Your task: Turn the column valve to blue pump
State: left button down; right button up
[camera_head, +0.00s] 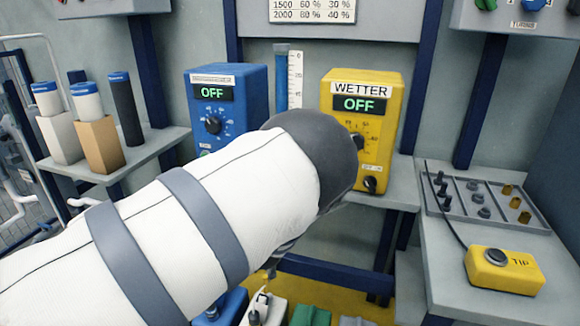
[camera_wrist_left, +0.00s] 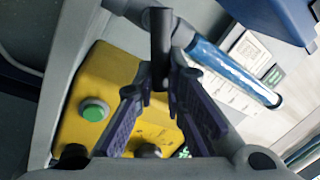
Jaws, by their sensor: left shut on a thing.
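In the wrist view my left gripper (camera_wrist_left: 161,78) is closed around the dark lever (camera_wrist_left: 160,45) of the column valve. The lever stands up between the fingertips. The clear column (camera_wrist_left: 235,70) holds blue liquid and runs from beside the lever toward the lower right. In the head view the column (camera_head: 281,75) stands beside the blue pump (camera_head: 228,112), which reads OFF. The yellow WETTER pump (camera_head: 383,120) also reads OFF. My left forearm hides the valve and gripper there, so I cannot tell which way the valve points. My right gripper is in neither view.
A grey tray (camera_head: 480,222) with small fittings and a yellow TIP box (camera_head: 504,270) are on the right bench. A yellow box with a green button (camera_wrist_left: 93,110) shows behind my fingers.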

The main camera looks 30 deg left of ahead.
pick_arm(q)
jog(key=shift+f, duration=0.3)
jog(key=c, duration=1.7)
grip_release()
jog(key=shift+o, duration=0.3)
jog(key=shift+r, duration=0.1)
jog(key=shift+s, duration=0.1)
jog(key=v, duration=1.2)
